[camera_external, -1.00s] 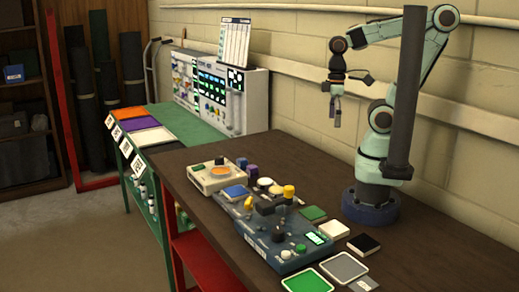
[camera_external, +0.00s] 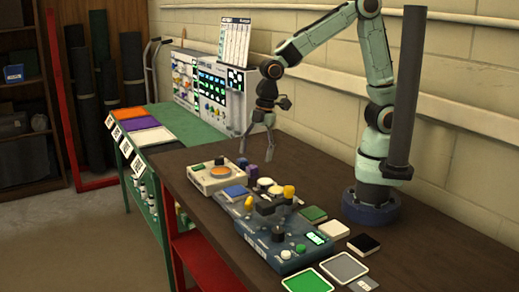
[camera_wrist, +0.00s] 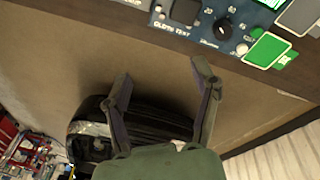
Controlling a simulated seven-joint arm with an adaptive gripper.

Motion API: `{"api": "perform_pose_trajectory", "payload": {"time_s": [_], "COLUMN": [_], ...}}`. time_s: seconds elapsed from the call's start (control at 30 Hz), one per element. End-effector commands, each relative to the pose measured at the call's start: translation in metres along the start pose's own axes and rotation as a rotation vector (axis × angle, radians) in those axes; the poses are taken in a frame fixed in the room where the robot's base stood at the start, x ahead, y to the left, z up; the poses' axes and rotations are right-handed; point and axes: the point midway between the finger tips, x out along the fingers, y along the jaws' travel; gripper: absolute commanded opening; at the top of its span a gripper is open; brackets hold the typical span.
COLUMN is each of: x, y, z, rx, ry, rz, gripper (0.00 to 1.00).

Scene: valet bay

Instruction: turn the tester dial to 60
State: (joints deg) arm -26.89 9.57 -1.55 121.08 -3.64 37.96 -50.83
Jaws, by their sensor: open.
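The tester is a dark blue panel box (camera_external: 262,256) near the front of the brown table, with several knobs, buttons and a lit green display (camera_external: 316,238). A black round knob (camera_external: 279,234), likely the dial, stands on its front part. In the wrist view the dial (camera_wrist: 222,28) shows as a black knob with pale marks around it on the blue panel (camera_wrist: 207,43); its pointer setting is too small to read. My gripper (camera_external: 256,155) is open and empty, hanging above the far part of the table, behind and apart from the tester. Its spread fingers show in the wrist view (camera_wrist: 162,74), below the dial.
A beige box with an orange disc (camera_external: 221,173) stands beside the tester. A dark vertical post (camera_external: 405,90) stands by my base.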

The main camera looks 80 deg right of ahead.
Motion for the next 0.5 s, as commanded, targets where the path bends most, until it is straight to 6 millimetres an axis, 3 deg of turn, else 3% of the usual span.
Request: {"api": "perform_pose_trajectory", "payload": {"time_s": [0.03, 0.1, 0.2, 0.3, 0.5], "x": [0.025, 0.052, 0.081, 0.093, 0.114], "y": [-0.015, -0.037, -0.07, -0.09, -0.099], "z": [-0.019, -0.035, -0.044, -0.047, -0.045], "rx": [-0.073, -0.148, -0.236, -0.288, -0.3], "ry": [-0.025, -0.064, -0.116, -0.144, -0.146], "rz": [-0.047, -0.105, -0.174, -0.207, -0.21], "gripper": [0.62, 0.62, 0.62, 0.62, 0.62]}}
